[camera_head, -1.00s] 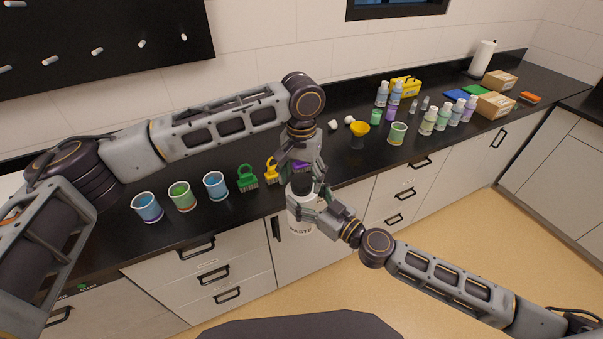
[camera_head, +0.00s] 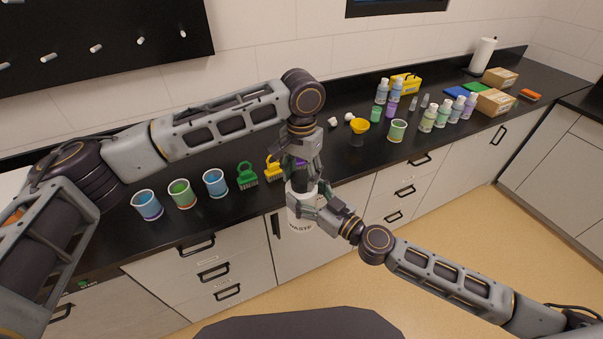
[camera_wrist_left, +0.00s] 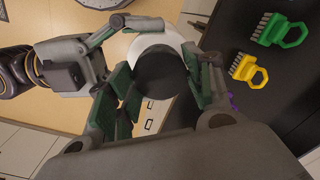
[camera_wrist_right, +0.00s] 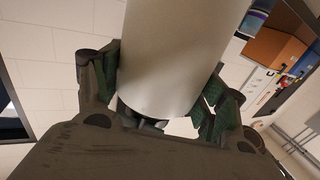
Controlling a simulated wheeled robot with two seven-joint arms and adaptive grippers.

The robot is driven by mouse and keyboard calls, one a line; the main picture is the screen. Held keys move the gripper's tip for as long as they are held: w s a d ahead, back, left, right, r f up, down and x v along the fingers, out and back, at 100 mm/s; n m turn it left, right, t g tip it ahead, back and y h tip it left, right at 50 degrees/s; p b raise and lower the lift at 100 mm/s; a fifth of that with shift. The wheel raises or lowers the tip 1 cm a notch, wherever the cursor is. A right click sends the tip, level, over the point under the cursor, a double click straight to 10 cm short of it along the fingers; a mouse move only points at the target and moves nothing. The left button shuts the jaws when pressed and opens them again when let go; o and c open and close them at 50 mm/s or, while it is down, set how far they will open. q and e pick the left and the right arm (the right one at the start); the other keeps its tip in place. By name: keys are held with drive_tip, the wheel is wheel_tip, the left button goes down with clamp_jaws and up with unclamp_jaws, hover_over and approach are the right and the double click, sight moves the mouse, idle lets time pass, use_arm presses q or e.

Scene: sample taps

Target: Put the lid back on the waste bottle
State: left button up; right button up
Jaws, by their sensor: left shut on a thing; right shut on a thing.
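The white waste bottle (camera_head: 296,211), with WASTE lettered on its side, is held upright in front of the counter edge. My right gripper (camera_head: 308,207) is shut around its side; the bottle's white wall (camera_wrist_right: 175,60) fills the middle of the right wrist view. My left gripper (camera_head: 303,178) is directly above, shut on the black lid (camera_wrist_left: 160,75). In the left wrist view the lid covers most of the bottle's white top (camera_wrist_left: 158,42). The lid is at the bottle's mouth; I cannot tell whether it is seated, as fingers hide the join.
Behind the bottle on the black counter (camera_head: 235,212) are a green brush (camera_head: 247,175), a yellow brush (camera_head: 273,170) and a partly hidden purple one. Beakers (camera_head: 182,193) stand to the left. A yellow funnel (camera_head: 361,128) and several bottles (camera_head: 428,118) stand to the right.

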use_arm(q)
drive_tip(key=m, duration=0.6)
drive_tip(key=shift+w+a, duration=0.1)
drive_tip(key=m, duration=0.6)
drive_tip(key=shift+m, duration=0.4)
drive_tip(key=o, duration=1.2)
drive_tip(key=shift+r, duration=0.1)
drive_tip(key=shift+r, duration=5.85)
